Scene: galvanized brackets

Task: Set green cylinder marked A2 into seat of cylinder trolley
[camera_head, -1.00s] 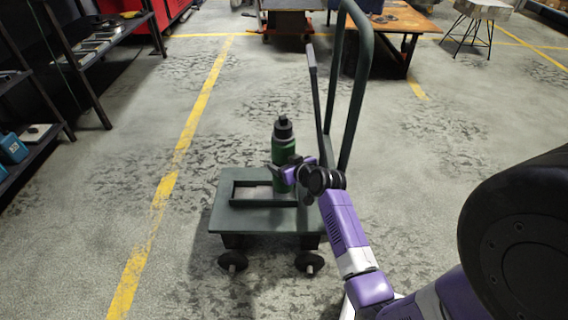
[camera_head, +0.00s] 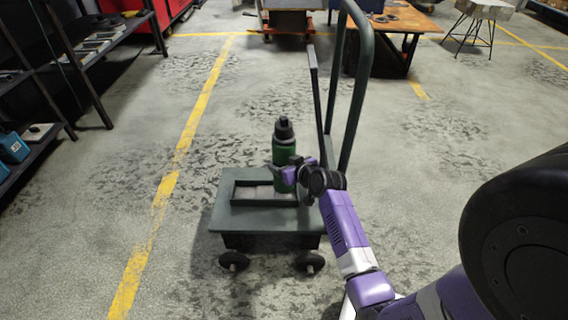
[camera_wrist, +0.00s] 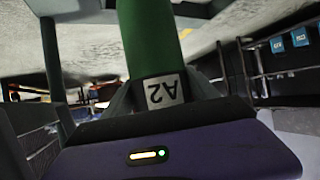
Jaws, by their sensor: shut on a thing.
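The green cylinder (camera_head: 284,152) has a dark cap and stands upright over the right part of the trolley's seat frame. In the wrist view the green cylinder (camera_wrist: 152,40) shows its white A2 label between the fingers. My gripper (camera_head: 290,172) is shut on it from the right; in the wrist view my gripper (camera_wrist: 165,95) holds it around the label. The cylinder trolley (camera_head: 228,218) is dark green, with a rectangular seat frame (camera_head: 264,203) on its deck. I cannot tell whether the cylinder's base touches the seat floor; the frame and gripper hide it.
The trolley's tall handle (camera_head: 362,90) and a thin upright bar (camera_head: 316,100) rise right behind the cylinder. A dark shelf rack (camera_head: 75,60) stands at the left. A wooden-topped table (camera_head: 400,20) is at the back. The floor left of the trolley is clear.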

